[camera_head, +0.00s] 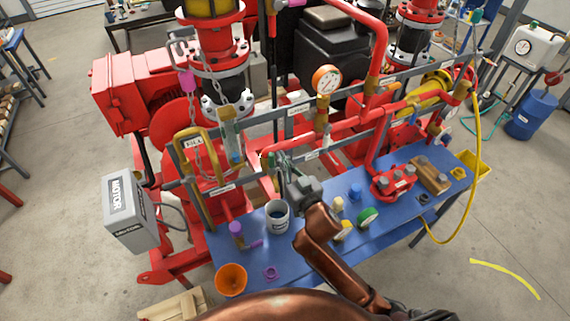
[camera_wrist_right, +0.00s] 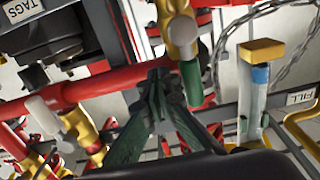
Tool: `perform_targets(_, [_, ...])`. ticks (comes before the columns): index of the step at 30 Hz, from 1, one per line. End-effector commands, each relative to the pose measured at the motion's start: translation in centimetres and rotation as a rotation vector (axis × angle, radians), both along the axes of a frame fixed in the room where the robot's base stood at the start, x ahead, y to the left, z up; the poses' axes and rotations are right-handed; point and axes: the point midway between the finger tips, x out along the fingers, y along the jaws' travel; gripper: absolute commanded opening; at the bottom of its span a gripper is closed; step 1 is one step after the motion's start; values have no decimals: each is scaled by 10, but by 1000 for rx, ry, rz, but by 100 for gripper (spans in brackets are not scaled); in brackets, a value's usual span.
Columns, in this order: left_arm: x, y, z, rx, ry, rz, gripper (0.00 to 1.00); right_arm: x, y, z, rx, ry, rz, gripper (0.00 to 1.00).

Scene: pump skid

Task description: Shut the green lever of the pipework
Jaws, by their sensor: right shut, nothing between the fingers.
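The green lever (camera_wrist_right: 192,83) hangs from a brass valve body (camera_wrist_right: 182,35) in the right wrist view, beside the red pipe (camera_wrist_right: 95,88). In that picture it points down, crosswise to the pipe. My right gripper (camera_wrist_right: 160,82) has dark green fingers that meet at the tips, with nothing between them. The tips are just left of the lever; I cannot tell whether they touch it. In the head view the right gripper (camera_head: 277,160) is at the front of the pipework, and its fingers and hand make the lever hard to pick out. My left gripper is not in view.
A blue bench (camera_head: 300,262) carries a mug (camera_head: 277,215), an orange funnel (camera_head: 231,279) and a red manifold (camera_head: 394,181). A grey rail (camera_head: 290,131) runs along the pipework. A grey motor box (camera_head: 128,213) is at left.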

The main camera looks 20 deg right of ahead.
Motion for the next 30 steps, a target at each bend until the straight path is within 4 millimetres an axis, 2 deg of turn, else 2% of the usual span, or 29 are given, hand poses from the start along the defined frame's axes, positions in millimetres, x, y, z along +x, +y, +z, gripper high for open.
perform_targets(15, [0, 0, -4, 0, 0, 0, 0, -4, 31, 11, 0, 0, 1, 0])
perform_targets(30, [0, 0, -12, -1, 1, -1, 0, -10, 62, 3, 3, 3, 0, 0])
